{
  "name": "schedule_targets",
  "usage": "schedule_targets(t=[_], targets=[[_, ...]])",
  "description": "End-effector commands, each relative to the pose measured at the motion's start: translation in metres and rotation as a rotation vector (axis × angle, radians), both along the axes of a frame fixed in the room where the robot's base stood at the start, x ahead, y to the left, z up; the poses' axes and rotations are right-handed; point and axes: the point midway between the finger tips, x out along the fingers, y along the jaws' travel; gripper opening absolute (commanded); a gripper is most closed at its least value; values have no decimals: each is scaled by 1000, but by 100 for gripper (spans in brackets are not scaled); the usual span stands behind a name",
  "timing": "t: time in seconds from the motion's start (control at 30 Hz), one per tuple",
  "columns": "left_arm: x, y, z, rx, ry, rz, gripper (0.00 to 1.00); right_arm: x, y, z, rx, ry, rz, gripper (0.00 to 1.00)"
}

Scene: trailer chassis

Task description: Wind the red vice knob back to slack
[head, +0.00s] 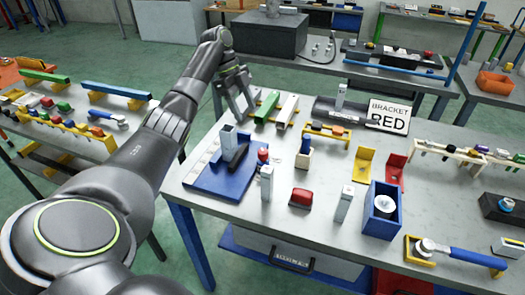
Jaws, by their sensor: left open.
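The blue vice (217,178) sits at the left front corner of the grey workbench, with a grey upright block (228,137) standing in it. A small red knob (263,155) shows at its right side; I cannot tell how far it is wound. My left gripper (240,112) is open and empty. It points down above the bench's back left part, behind the vice and apart from the knob. My right gripper is not in view.
Green and white bars (287,110) lie behind. Bare bench shows at the front middle.

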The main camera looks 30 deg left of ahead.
Motion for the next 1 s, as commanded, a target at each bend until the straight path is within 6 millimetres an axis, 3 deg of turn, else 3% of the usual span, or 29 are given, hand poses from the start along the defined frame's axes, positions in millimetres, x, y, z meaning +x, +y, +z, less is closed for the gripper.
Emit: schedule_targets(t=[0.03, 0.17, 0.5, 0.8, 1.0], targets=[[0, -3, -14, 0, 0, -2, 54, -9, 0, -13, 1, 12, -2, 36], [1, -10, -31, 0, 0, -1, 54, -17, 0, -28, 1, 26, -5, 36], [2, -28, -73, 0, -1, -2, 54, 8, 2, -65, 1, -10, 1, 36], [3, -44, -111, 0, -1, -2, 54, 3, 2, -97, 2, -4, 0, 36], [4, -54, -128, 0, 1, -2, 54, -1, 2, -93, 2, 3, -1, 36]])
